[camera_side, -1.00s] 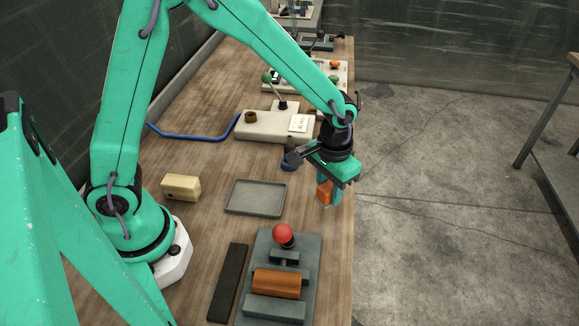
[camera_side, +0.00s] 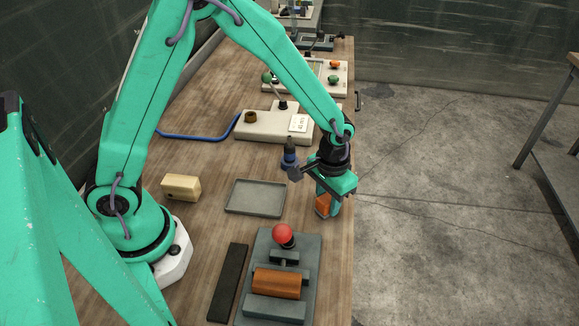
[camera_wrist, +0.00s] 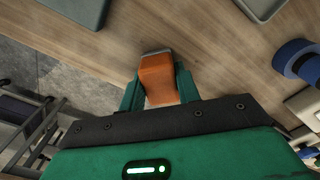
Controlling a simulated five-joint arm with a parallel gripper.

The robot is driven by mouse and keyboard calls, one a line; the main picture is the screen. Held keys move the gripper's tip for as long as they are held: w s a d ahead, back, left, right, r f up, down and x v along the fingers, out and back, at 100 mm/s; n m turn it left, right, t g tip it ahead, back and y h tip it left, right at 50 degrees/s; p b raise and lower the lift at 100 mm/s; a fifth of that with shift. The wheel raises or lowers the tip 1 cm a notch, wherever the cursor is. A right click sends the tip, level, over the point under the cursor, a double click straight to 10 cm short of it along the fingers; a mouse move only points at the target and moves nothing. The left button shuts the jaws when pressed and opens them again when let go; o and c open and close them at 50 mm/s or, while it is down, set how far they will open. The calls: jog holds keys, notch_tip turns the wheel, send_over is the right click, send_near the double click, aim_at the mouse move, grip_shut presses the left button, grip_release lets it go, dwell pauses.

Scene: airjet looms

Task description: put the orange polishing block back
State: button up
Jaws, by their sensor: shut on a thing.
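The orange polishing block (camera_side: 322,204) has a thin grey layer on its underside. It sits between the fingers of my gripper (camera_side: 328,206), which is shut on it. The wrist view shows the block (camera_wrist: 158,76) upright between the two green fingers of my gripper (camera_wrist: 159,88). The block is low over the right edge of the wooden bench, and I cannot tell whether it touches the wood. A shallow grey tray (camera_side: 256,211) lies empty to the left of my gripper.
A grey fixture (camera_side: 309,248) with a red ball knob (camera_side: 282,233) and a copper-brown roller (camera_side: 277,284) stands nearer the camera. A dark bar (camera_side: 228,283) and a cream block (camera_side: 181,187) lie left.

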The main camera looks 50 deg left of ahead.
aim_at(328, 197)
jog(key=o, duration=1)
jog(key=shift+f, duration=0.15)
notch_tip(328, 197, up, 12)
jog(key=shift+r, duration=0.2)
dwell(0.6)
